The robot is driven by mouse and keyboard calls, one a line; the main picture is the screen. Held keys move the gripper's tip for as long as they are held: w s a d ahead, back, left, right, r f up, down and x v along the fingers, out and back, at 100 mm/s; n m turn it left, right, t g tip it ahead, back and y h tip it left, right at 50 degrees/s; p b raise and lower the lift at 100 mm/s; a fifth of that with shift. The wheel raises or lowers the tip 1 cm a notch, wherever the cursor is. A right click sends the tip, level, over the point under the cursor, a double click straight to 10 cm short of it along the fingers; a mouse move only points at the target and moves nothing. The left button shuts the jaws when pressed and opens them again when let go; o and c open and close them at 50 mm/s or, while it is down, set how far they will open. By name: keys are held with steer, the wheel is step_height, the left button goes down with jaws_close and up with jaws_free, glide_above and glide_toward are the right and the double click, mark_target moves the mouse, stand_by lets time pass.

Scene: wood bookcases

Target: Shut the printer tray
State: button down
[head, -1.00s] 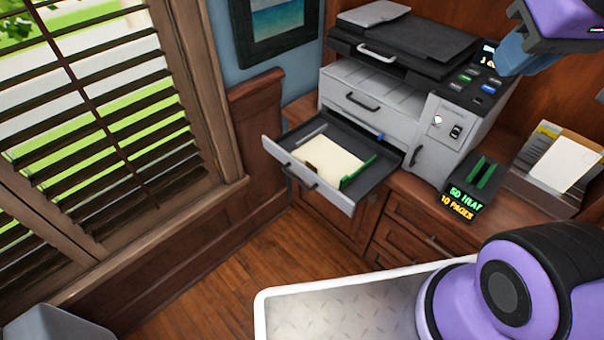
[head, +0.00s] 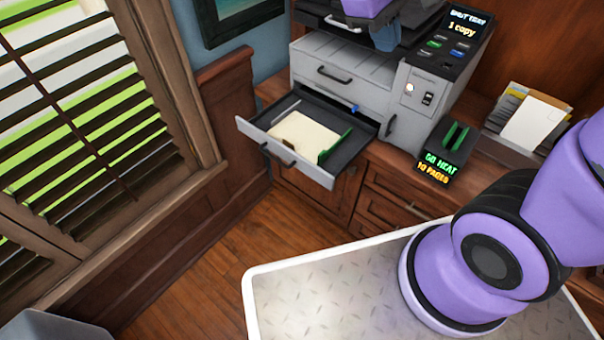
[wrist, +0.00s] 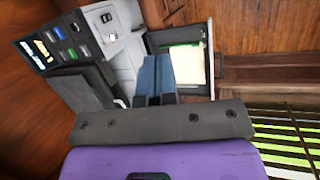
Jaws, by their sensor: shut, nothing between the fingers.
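The grey and black printer (head: 350,75) stands on the wooden cabinet. Its lower paper tray (head: 262,138) is pulled out toward the front left, with cream paper (head: 303,138) and a green guide inside. In the wrist view the open tray (wrist: 217,62) shows beyond the fingers, with the paper (wrist: 183,57) in it. My gripper (head: 388,40) is above the front of the printer's top in the head view, apart from the tray. In the wrist view its blue fingers (wrist: 155,75) are together and hold nothing. They hide part of the printer front.
A small black device with green and orange text (head: 440,155) sits right of the printer. A paper holder (head: 530,120) stands farther right. A shuttered window (head: 85,110) and wood panelling are at the left. The floor (head: 215,265) before the tray is clear.

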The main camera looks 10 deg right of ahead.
steer(key=w+a+f+n+t+h, duration=0.1)
steer(key=w+a+f+n+h, duration=0.3)
steer(key=a+f, duration=0.45)
steer(key=w+a+f+n+h, duration=0.35)
steer(key=a+f+n, duration=0.2)
steer(key=f, duration=0.55)
steer(key=s+a+f+n+t+h, duration=0.1)
steer(key=a+f+n+t+h, duration=0.15)
steer(key=f, duration=0.35)
steer(key=s+a+f+n+t+h, duration=0.1)
steer(key=a+f+n+t, duration=0.15)
steer(key=f, duration=0.45)
steer(key=n+t+y, duration=0.1)
steer(key=n+t, duration=0.4)
glide_toward(307, 171)
steer(key=x, duration=0.7)
steer(key=shift+w+d+r, duration=0.1)
steer(key=shift+d+r, duration=0.05)
steer(key=shift+d, duration=0.15)
steer(key=shift+d, duration=0.1)
steer(key=x, duration=2.3)
steer(key=shift+w+d+r, duration=0.1)
steer(key=shift+w+r, duration=0.05)
steer(key=shift+w, duration=0.2)
